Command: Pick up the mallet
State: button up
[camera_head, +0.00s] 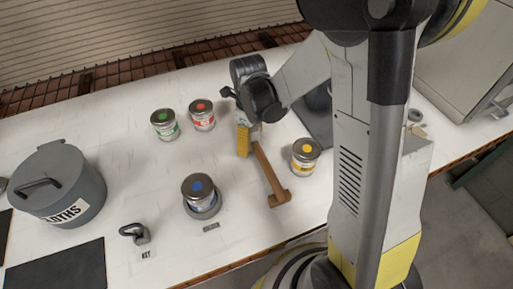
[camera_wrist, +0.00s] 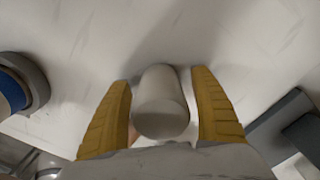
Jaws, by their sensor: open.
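The mallet (camera_head: 266,173) lies on the white bench in the head view, its brown wooden handle slanting down from my gripper to a short wooden crosspiece. A pale, rounded cylindrical part (camera_wrist: 161,103) sits between my yellow fingers in the wrist view; it appears to be an end of the mallet. My gripper (camera_wrist: 166,105) is open, with one finger on each side of this part and visible gaps. In the head view my gripper (camera_head: 248,138) is at the handle's upper end, and one finger is mostly hidden.
Green (camera_head: 164,124), red (camera_head: 202,115) and yellow (camera_head: 305,154) marked tins stand around the mallet. A blue-marked tin (camera_head: 199,188) stands on a round base to its left.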

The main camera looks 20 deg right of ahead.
jog(key=c, duration=1.4)
jog(key=shift+r, duration=0.1)
notch_tip(320, 180, up, 10)
jog(key=p, duration=0.3)
